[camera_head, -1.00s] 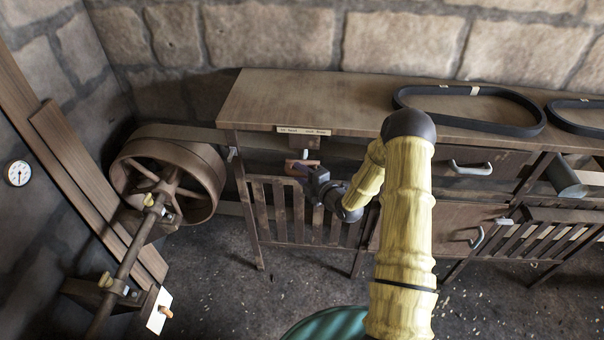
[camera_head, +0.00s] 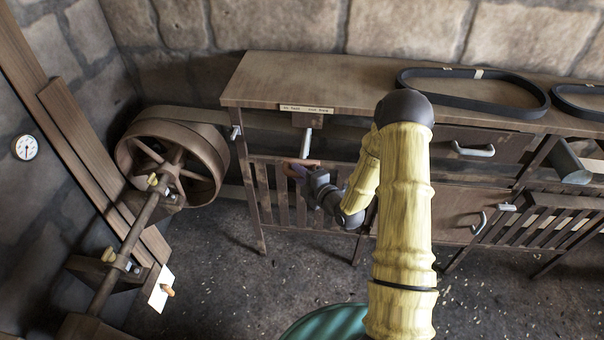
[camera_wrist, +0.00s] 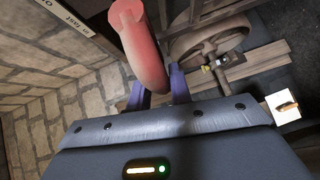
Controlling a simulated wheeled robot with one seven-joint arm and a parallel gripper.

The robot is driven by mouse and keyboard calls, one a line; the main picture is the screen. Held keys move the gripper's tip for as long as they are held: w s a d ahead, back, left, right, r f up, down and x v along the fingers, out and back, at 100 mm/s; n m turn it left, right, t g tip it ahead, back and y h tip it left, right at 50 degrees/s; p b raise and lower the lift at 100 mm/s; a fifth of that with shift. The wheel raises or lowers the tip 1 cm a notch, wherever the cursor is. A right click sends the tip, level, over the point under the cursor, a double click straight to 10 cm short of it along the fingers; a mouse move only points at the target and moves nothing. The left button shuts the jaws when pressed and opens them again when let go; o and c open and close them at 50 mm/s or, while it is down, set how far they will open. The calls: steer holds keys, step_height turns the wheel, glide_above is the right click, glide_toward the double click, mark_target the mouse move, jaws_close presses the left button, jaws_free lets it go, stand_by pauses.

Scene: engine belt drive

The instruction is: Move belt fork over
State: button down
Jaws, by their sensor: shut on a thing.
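The belt fork's handle shows in the head view as a pale metal bar (camera_head: 306,143) below the lettered plate, with a reddish grip (camera_head: 301,162) at its lower end. In the wrist view the red grip (camera_wrist: 147,55) is large and rounded and runs down between the purple fingers. My gripper (camera_head: 296,170) is shut on this grip, in front of the bench's slatted lower part. Its fingers also show in the wrist view (camera_wrist: 160,90). The fork's part at the belt is hidden, and the fingers' contact is partly covered.
A lettered plate (camera_head: 306,110) is on the bench edge (camera_head: 270,92). A large spoked pulley (camera_head: 170,165) with a flat belt (camera_head: 188,117) stands at left on a shaft (camera_head: 135,235). Dark loop belts (camera_head: 475,103) lie on the bench top. A dial (camera_head: 25,147) hangs on the left wall.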

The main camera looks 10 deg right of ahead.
steer(key=shift+s+a+f, duration=0.2)
steer(key=c, duration=1.6)
jaws_free()
steer(key=shift+d, duration=0.1)
steer(key=shift+c, duration=0.2)
steer(key=o, duration=0.4)
steer(key=shift+s+r, duration=0.1)
steer(key=shift+r, duration=0.05)
steer(key=shift+c, duration=0.2)
steer(key=p+v, duration=0.1)
steer(key=v, duration=1.6)
steer(key=shift+d+p, duration=0.25)
steer(key=shift+p, duration=0.05)
